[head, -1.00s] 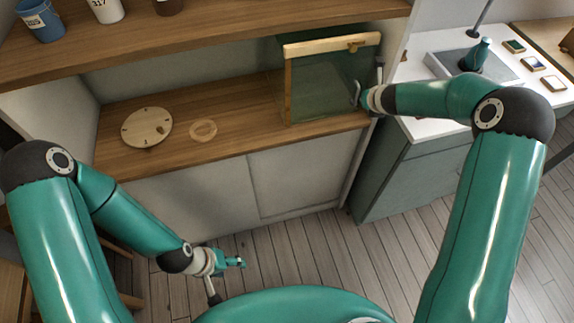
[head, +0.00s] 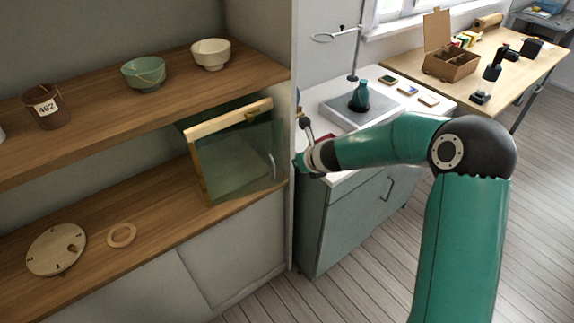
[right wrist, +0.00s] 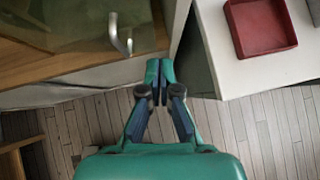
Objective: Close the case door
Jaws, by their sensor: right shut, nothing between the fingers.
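The glass case (head: 228,121) with a pale wooden frame stands on the lower shelf. Its greenish glass front (head: 235,170) has a curved metal handle (head: 272,166) near the right edge. I cannot tell whether the door is fully flush with the case. My right gripper (head: 299,163) is to the right of the handle, apart from it, at the end of the cupboard. In the right wrist view the gripper (right wrist: 160,72) is shut and empty, and the handle (right wrist: 120,36) is up and left of its fingertips. My left gripper is out of view.
A dial disc (head: 45,252) and a wooden ring (head: 121,235) lie on the lower shelf. Bowls and a brown pot (head: 46,107) stand on the upper shelf. Right of the cupboard is a white counter with a red tray (right wrist: 260,25), close to my right gripper.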

